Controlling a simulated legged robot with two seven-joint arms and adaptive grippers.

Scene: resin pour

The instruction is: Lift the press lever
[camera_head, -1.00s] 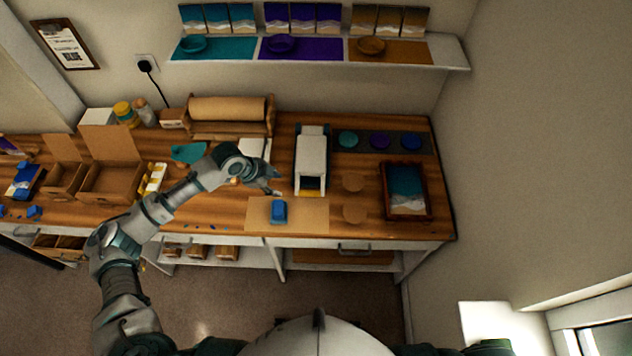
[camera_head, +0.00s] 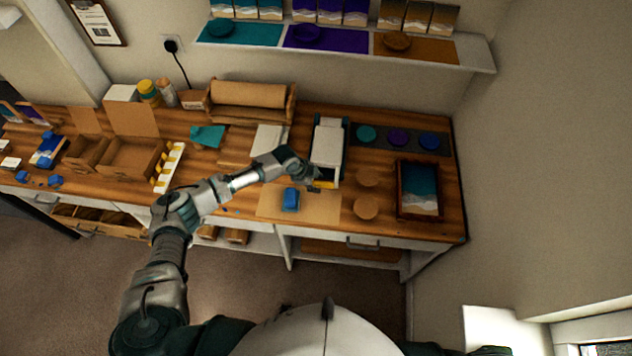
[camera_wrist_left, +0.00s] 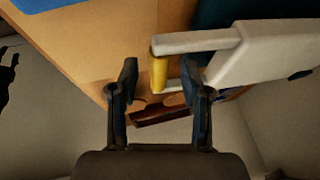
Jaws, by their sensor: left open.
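The press (camera_head: 327,145) is a white, box-like device with dark sides on the wooden workbench, right of centre in the head view. Its lever (camera_head: 323,184) shows as a yellow bar at the front end. In the left wrist view the lever is a yellow grip (camera_wrist_left: 159,70) held between two white arms of the press (camera_wrist_left: 265,52). My left gripper (camera_head: 313,177) is at the front of the press, close to the lever. In the left wrist view its two fingers (camera_wrist_left: 163,78) are spread, with the yellow grip between them in the picture. I cannot tell whether they touch it.
A blue block (camera_head: 291,199) lies on a tan mat (camera_head: 325,209) before the press. Round coasters (camera_head: 366,208) and a framed blue picture (camera_head: 418,190) are to the right. A paper roll (camera_head: 248,94) stands behind. Cardboard boxes (camera_head: 128,155) are at left.

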